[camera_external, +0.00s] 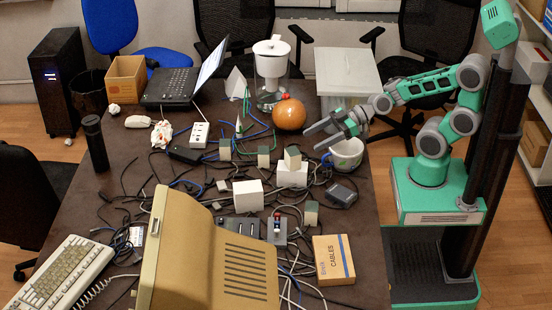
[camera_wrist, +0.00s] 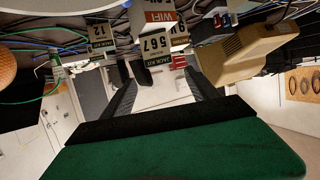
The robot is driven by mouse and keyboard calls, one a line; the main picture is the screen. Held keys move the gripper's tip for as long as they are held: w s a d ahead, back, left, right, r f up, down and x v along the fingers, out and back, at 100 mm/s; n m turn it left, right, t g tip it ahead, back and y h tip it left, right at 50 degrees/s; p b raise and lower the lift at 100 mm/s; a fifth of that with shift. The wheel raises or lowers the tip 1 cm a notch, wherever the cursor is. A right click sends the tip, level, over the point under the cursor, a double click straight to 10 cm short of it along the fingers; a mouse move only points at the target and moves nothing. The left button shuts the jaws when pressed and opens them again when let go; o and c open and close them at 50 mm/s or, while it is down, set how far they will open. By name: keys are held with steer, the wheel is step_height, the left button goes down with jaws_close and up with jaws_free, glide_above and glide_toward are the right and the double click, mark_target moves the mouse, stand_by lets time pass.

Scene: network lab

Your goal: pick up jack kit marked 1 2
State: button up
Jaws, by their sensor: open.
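The jack kit marked 1 2 (camera_wrist: 101,31) is a small block with a dark label in white print, at the upper left of the wrist view. My gripper (camera_external: 313,139) is open over the table beside the orange ball, its fingers pointing left. Its dark fingers in the wrist view (camera_wrist: 160,82) are apart, with nothing seen held between them; the jack kit lies up and left of them. In the outside view several small grey-green blocks lie among the cables, their marks too small to read, so I cannot tell which is 1 2.
Cables clutter the table; a beige monitor (camera_external: 210,259) is in front.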

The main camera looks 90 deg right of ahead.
mark_target(268, 150)
steer(key=shift+o, duration=0.4)
steer(key=s+d+r+m+g+h+p, duration=0.1)
steer(key=s+r+g+h+p, duration=0.2)
steer(key=r+p, duration=0.6)
steer(key=s+d+r+m+g+p, duration=0.15)
steer(key=s+r+p, duration=0.25)
steer(key=r+p, duration=0.55)
steer(key=s+r+m+g+h+p, duration=0.2)
steer(key=s+r+g+p, duration=0.15)
steer(key=r+p, duration=0.5)
steer(key=w+d+f+t+b, duration=0.1)
steer(key=w+f+t+b, duration=0.1)
steer(key=w+f+b, duration=0.6)
steer(key=w+d+f+t+b, duration=0.1)
steer(key=w+f+t+b, duration=0.2)
steer(key=w+f+b, duration=0.6)
steer(key=w+d+f+t+b, duration=0.2)
steer(key=w+f+b, duration=0.7)
steer(key=f, duration=1.1)
steer(key=shift+w+d+f+n+t+b, duration=0.1)
steer(key=shift+f+n+t+b, duration=0.2)
steer(key=shift+t+b, duration=0.8)
steer(key=shift+w+d+f+g+b, duration=0.1)
steer(key=shift+w+f+g+b, duration=0.1)
steer(key=shift+g+b, duration=0.15)
steer(key=shift+x, duration=2.3)
steer(key=shift+w+r, duration=0.1)
steer(key=shift+r, duration=0.05)
steer(key=shift+c, duration=0.5)
